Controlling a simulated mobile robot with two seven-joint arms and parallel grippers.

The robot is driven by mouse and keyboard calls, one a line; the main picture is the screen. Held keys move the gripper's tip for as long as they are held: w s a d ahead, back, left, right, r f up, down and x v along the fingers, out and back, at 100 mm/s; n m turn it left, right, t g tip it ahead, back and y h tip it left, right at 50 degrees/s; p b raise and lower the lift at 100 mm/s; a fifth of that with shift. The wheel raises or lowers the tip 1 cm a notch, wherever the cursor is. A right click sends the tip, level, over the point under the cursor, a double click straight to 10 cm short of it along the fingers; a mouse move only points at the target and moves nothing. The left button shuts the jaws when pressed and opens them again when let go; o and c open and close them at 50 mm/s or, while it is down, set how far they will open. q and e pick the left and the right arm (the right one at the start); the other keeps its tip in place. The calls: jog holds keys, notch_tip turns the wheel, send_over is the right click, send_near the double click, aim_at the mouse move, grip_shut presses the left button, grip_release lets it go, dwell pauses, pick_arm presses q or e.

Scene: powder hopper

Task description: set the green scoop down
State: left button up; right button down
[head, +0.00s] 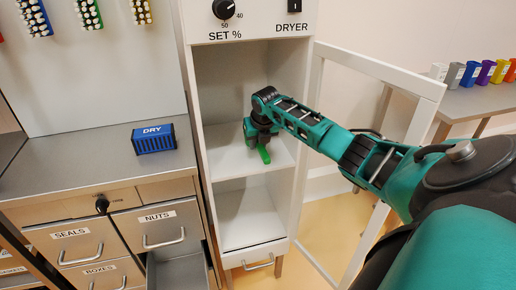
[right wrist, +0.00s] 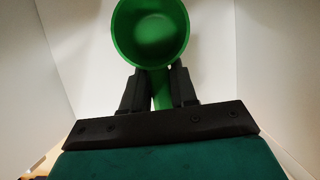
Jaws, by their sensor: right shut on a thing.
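My right gripper (head: 261,138) reaches into the open dryer cabinet (head: 192,120), just above its middle shelf (head: 225,160). It is shut on the green scoop (head: 264,155), of which a small green part shows below the gripper in the head view. In the right wrist view the gripper (right wrist: 161,82) has its two black fingers on either side of the scoop's handle, and the round hollow bowl of the scoop (right wrist: 150,35) lies beyond them. I cannot tell whether the scoop touches the shelf. My left gripper is not in view.
The dryer's glass-paned door (head: 424,110) stands open on the right, beside my arm. A blue DRY box (head: 153,138) sits on the counter (head: 70,165) at left. A NUTS drawer (head: 150,228) is below.

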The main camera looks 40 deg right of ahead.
jog(key=shift+f, duration=0.75)
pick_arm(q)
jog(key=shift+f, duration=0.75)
pick_arm(e)
jog(key=shift+r, duration=0.1)
jog(key=c, duration=1.3)
grip_release()
jog(key=o, duration=0.4)
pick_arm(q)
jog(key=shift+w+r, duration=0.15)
